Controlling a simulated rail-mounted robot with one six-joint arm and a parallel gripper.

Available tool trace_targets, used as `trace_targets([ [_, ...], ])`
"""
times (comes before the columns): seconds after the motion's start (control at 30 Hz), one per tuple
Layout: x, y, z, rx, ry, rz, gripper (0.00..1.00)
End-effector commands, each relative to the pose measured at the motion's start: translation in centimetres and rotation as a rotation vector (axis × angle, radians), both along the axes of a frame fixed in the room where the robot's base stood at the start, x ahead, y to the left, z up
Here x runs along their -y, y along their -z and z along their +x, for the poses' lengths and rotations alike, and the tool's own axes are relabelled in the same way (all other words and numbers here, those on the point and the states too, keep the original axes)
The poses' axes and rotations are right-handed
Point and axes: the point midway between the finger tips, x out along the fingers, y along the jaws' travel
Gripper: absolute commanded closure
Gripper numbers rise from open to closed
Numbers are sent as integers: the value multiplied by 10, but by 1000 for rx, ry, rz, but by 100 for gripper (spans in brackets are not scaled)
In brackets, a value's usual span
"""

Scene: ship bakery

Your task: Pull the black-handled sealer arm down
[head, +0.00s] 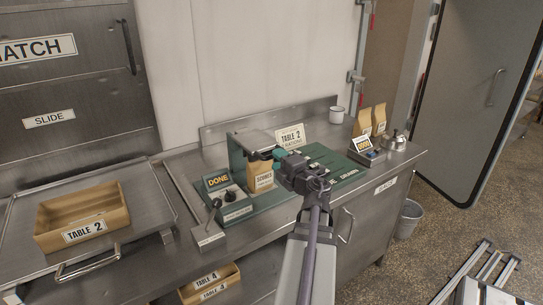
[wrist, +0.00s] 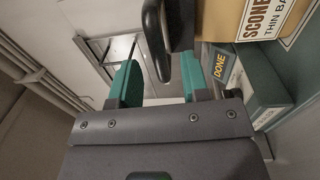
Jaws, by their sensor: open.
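The sealer (head: 236,158) is a green stand with a flat grey top on the counter. A paper scone bag (head: 262,178) stands under its top; the bag also shows at the upper right of the wrist view (wrist: 228,18). My gripper (head: 279,154) is open at the right end of the sealer's top. In the wrist view the black handle (wrist: 154,25) comes down from the top edge, between or just beyond my green fingertips (wrist: 158,80). I cannot tell whether they touch it. The handle is hidden behind my gripper in the head view.
A box with a DONE sign (head: 219,183) stands left of the bag, with a small black lever (head: 215,203) beside it.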

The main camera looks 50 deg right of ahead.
Motion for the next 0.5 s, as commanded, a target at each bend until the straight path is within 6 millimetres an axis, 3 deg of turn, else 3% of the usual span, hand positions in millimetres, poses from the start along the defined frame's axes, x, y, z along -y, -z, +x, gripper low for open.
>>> trace_targets([
  [0.1,-13,3,-30,0,3,0,58],
  [0.2,-18,4,-46,0,2,-1,58],
  [0.5,-20,4,-55,0,-1,-1,58],
])
